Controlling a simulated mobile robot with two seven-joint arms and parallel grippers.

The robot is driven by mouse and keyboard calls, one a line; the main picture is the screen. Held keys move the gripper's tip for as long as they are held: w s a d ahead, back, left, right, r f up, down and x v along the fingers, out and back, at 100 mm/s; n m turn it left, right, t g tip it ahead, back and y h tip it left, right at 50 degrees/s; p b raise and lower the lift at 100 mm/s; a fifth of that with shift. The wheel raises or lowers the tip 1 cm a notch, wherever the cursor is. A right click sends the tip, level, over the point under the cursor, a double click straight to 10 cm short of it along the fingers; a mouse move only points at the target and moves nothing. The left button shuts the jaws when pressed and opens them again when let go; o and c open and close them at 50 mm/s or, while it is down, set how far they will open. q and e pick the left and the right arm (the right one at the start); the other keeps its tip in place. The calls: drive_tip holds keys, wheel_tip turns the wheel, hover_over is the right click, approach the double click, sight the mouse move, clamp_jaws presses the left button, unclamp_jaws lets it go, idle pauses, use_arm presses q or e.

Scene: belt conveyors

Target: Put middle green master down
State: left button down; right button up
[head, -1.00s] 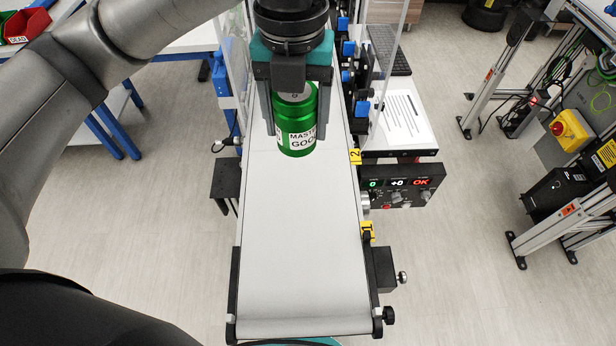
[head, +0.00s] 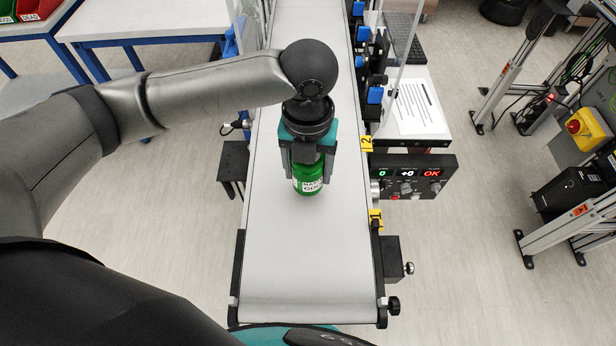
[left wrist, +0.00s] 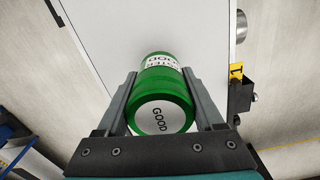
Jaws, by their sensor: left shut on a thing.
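The can is upright over the white conveyor belt (head: 300,255), near the belt's middle. I cannot tell whether its bottom touches the belt. My right gripper is not in view.
A clear panel and blue-capped parts line the far right side. The near belt is bare.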

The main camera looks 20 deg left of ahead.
sight(308, 181)
use_arm(q)
drive_tip(key=shift+f, duration=1.6)
drive_tip(key=shift+f, duration=0.2)
unclamp_jaws()
wheel_tip(308, 181, up, 12)
drive_tip(key=shift+r+p, duration=0.2)
drive_tip(key=shift+p, duration=0.15)
